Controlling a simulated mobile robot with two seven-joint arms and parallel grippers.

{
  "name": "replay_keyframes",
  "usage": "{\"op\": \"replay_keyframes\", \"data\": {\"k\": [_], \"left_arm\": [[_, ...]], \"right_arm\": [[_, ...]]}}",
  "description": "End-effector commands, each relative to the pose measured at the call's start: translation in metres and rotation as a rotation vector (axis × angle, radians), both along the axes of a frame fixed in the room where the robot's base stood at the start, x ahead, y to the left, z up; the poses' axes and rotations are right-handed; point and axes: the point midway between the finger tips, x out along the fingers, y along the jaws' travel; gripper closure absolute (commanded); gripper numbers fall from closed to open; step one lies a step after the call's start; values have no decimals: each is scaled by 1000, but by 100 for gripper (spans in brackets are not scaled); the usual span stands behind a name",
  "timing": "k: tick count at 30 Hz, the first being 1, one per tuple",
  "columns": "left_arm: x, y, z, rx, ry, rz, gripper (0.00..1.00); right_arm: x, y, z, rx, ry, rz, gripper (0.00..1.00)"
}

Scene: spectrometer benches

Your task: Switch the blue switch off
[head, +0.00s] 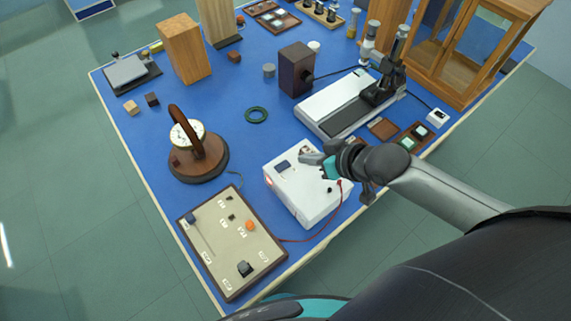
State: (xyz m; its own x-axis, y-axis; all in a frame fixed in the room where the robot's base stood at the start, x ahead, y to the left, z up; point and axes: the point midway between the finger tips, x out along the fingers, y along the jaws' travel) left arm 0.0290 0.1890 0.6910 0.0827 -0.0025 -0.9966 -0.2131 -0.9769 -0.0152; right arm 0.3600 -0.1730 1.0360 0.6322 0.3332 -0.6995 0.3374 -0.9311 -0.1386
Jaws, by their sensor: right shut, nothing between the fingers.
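A white box (312,198) stands near the table's front right edge. A small dark-blue piece (283,166) sits on its top, and a red light shows on its left side. I cannot tell whether the blue piece is a switch or a display. A beige panel (230,247) in a dark frame lies to the left, with a dark-blue part (190,219) at its upper left corner. The position of any switch is too small to read. My right gripper (304,157) is shut and empty over the far part of the white box's top, right of the blue piece. My left gripper is out of view.
A round gauge (187,133) with a dark arch stands left of the white box. A green ring (256,115) lies beyond. A white-and-black instrument (340,104) stands behind my right gripper. A red cable runs along the front edge. Blue table top is free around the ring.

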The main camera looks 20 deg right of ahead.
Motion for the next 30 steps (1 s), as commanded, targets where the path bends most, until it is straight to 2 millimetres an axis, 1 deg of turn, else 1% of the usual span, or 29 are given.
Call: {"op": "replay_keyframes", "data": {"k": [15, 18, 21, 24, 30], "left_arm": [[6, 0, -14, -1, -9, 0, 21], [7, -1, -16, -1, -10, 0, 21], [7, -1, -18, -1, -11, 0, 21], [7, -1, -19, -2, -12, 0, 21], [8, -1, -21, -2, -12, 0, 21]], "right_arm": [[52, 28, -58, 2, 1, -1, 100], [60, 33, -70, 1, 1, 0, 100], [57, 34, -85, 0, 3, 0, 100], [56, 36, -95, 1, 2, 1, 100], [56, 37, -104, 0, 0, 1, 100]]}}
